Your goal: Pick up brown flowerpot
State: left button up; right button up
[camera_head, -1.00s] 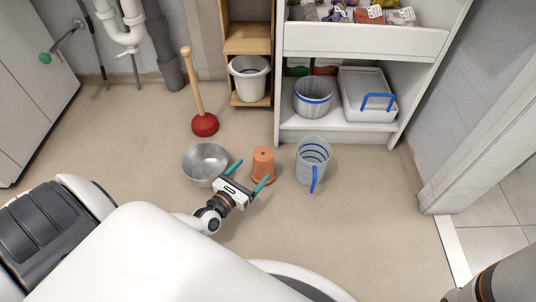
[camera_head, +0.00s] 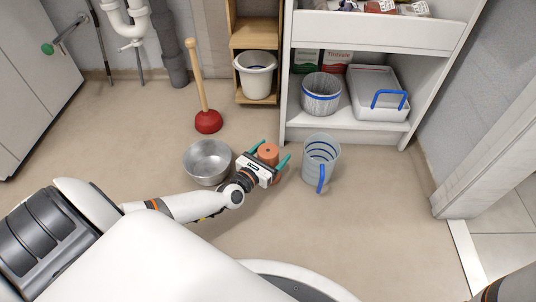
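The brown flowerpot (camera_head: 268,152) is a small terracotta pot standing upside down on the floor, with its base and hole facing up. My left gripper (camera_head: 270,151) is open, with one teal finger on each side of the pot. The gripper's body hides the lower front part of the pot. I cannot tell whether either finger touches it. Only a part of my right arm shows at the lower right corner, and its gripper is out of view.
A metal bowl (camera_head: 207,161) stands close to the left of the gripper. A clear jug with a blue handle (camera_head: 321,160) stands to the right. A red plunger (camera_head: 208,122) stands behind. A white shelf unit (camera_head: 350,128) is at the back right. The front floor is clear.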

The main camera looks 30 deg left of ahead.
pick_arm(q)
jog(key=c, duration=1.1)
